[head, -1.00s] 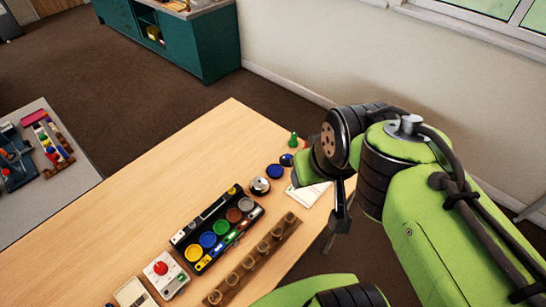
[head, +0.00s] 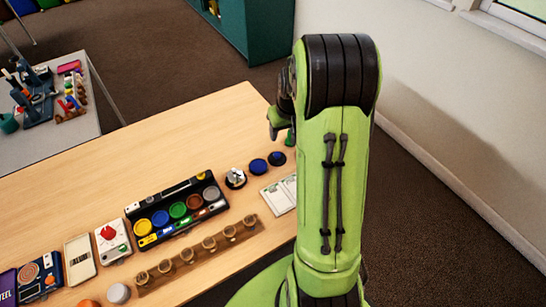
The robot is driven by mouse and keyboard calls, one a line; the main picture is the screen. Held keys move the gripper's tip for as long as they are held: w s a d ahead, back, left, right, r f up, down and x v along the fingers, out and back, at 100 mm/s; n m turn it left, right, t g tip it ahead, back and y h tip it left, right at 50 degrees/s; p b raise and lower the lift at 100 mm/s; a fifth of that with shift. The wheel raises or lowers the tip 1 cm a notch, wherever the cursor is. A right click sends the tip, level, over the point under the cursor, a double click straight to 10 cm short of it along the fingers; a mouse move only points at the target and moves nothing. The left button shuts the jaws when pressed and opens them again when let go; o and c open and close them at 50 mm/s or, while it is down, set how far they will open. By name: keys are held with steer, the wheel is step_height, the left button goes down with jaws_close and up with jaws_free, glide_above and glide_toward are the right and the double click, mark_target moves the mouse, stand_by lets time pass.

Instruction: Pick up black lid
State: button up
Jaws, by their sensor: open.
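I cannot make out a black lid for certain. Two dark round discs lie on the wooden table (head: 130,175) near its far right end. The nearer is a dark blue disc (head: 258,166); the farther is a darker disc (head: 277,158), nearly black-blue. My raised arm stands just right of them in the head view. Part of my wrist shows behind its left edge, above the discs.
A black tray (head: 133,213) holds several coloured discs. A silver-and-black round item (head: 235,178) and a white card (head: 272,197) lie near the discs. A wooden strip with cups (head: 157,282) runs along the near edge. The table's far left is bare.

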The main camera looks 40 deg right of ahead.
mark_target(277, 154)
steer(key=b+x, duration=0.4)
steer(key=x, duration=1)
steer(key=shift+a, duration=0.1)
steer(key=shift+r, duration=0.1)
steer(key=shift+c, duration=1)
jaws_close()
